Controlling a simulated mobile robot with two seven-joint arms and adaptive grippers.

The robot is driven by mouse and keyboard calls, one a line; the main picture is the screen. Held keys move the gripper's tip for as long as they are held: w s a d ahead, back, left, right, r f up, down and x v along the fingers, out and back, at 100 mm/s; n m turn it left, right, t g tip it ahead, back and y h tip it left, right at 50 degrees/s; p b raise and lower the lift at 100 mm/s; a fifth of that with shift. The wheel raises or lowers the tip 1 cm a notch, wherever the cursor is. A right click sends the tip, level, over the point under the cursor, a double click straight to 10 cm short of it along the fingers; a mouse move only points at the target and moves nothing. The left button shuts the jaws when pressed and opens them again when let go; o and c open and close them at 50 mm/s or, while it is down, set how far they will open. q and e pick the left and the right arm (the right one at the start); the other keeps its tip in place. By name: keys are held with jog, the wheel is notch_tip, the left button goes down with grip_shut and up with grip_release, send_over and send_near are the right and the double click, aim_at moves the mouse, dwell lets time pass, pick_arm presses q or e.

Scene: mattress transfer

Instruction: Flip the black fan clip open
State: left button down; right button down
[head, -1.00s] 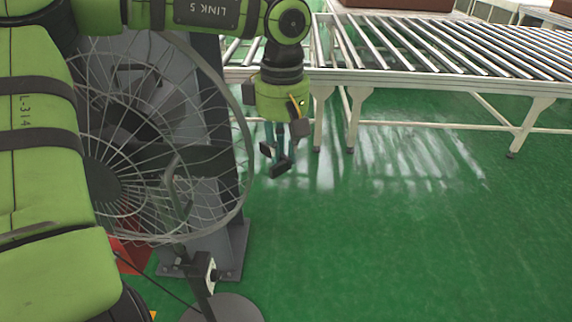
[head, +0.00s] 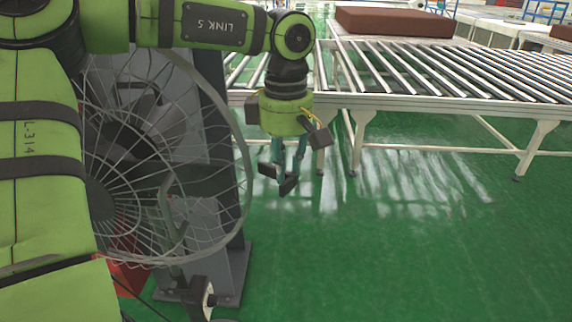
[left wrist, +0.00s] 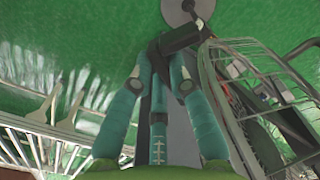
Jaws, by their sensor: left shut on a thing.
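A grey fan with a round wire guard (head: 165,232) stands at the left in the head view. Its guard also shows at the right of the left wrist view (left wrist: 245,95). A black box on the fan's pole (head: 197,297) shows low in the head view, and a dark box-like part (left wrist: 180,38) lies beyond my fingers in the left wrist view. I cannot make out a fan clip for certain. My left gripper (head: 279,178) hangs just right of the guard's rim, fingers down. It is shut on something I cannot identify. My right gripper is out of view.
A grey column (head: 228,205) stands behind the fan. The green floor (head: 420,240) right of my left gripper is clear.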

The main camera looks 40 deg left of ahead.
aim_at(286, 170)
pick_arm(q)
jog(key=c, duration=1.4)
grip_release()
notch_tip(286, 170, up, 12)
jog(key=shift+r, duration=0.1)
jog(key=shift+w, duration=0.15)
